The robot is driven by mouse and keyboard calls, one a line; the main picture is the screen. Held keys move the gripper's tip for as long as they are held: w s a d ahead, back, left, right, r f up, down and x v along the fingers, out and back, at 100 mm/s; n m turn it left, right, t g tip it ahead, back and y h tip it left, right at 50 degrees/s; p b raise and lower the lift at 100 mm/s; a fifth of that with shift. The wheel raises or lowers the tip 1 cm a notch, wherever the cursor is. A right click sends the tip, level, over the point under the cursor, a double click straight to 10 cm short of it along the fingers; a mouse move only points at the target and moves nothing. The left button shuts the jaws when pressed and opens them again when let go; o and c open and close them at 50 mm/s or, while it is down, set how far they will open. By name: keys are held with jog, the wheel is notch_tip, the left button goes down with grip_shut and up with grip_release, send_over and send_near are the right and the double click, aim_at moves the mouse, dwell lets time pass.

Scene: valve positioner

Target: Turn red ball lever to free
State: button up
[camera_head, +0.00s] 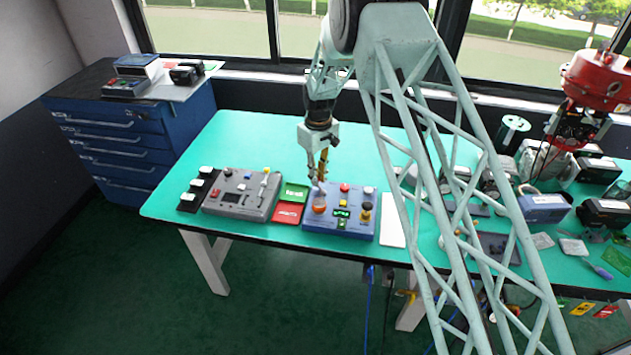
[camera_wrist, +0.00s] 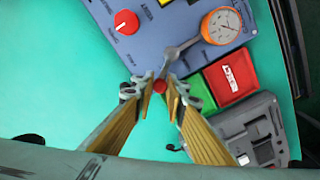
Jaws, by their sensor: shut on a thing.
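The blue valve positioner box (camera_head: 360,231) sits on the green table; its corner also shows in the wrist view (camera_wrist: 165,30). In the wrist view, a grey lever (camera_wrist: 183,47) runs across its edge to a small red ball (camera_wrist: 160,86). My gripper (camera_wrist: 161,88) has its fingertips on both sides of this ball and is shut on it. In the head view my gripper (camera_head: 317,178) points down at the box's back left corner. The ball is not clear there. A round dial gauge (camera_wrist: 222,26) and a red knob (camera_wrist: 126,21) are on the box.
The table behind is clear on the left.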

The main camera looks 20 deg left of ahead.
jog(key=m, duration=0.2)
jog(key=w+d+m+b, duration=0.1)
jog(key=m, duration=0.1)
jog(key=shift+d, duration=0.2)
jog(key=shift+w+d+m+b, duration=0.1)
jog(key=shift+d+m+b, duration=0.25)
jog(key=shift+m, duration=0.5)
jog(key=shift+w+d+m+b, duration=0.1)
jog(key=shift+d+m+b, duration=0.15)
jog(key=shift+m, duration=0.6)
jog(key=o, duration=0.8)
jog(key=shift+d, duration=0.1)
jog(key=shift+o, duration=0.2)
jog(key=shift+r, duration=0.1)
notch_tip(320, 180, up, 12)
jog(key=shift+s, duration=0.1)
